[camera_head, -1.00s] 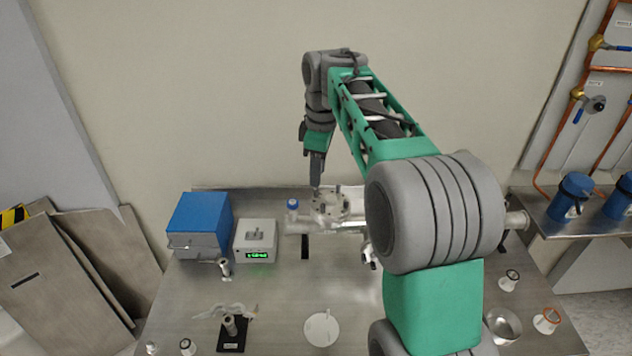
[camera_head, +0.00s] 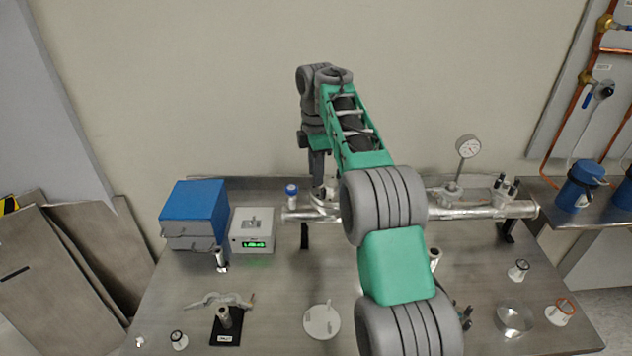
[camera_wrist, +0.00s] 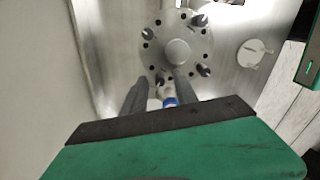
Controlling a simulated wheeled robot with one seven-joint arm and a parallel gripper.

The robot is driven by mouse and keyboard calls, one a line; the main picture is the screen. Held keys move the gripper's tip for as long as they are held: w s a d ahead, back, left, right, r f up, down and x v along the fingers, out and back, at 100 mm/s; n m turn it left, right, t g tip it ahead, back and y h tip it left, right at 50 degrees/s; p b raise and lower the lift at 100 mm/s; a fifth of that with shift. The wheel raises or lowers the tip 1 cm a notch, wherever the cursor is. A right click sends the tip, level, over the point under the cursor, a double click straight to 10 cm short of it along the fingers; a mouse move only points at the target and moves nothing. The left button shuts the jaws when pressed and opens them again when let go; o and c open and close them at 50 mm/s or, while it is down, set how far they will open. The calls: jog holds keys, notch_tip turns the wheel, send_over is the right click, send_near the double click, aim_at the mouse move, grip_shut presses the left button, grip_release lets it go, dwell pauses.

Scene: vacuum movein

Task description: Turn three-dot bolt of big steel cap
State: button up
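The big steel cap (camera_wrist: 171,60) is a round flange with a raised centre, a ring of dark holes and several dark bolts standing on its rim. In the wrist view, bolts show at upper right (camera_wrist: 201,20), upper left (camera_wrist: 148,34) and lower right (camera_wrist: 204,70). Dot marks are too small to read, so I cannot tell which bolt has three. My gripper (camera_wrist: 161,78) is open, its two fingers apart near the cap's lower edge, with no bolt visibly held. In the head view, my gripper (camera_head: 318,183) points down just over the pipe's left part, hiding much of the cap.
A horizontal steel pipe (camera_head: 470,212) carries a gauge (camera_head: 467,147) at right and a blue-topped fitting (camera_head: 291,193) at left. A blue box (camera_head: 196,210) and a grey device with green display (camera_head: 252,230) stand left. A white disc (camera_head: 322,321) lies in front.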

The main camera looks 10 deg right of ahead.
jog(key=shift+c, duration=0.3)
grip_shut()
dwell(0.3)
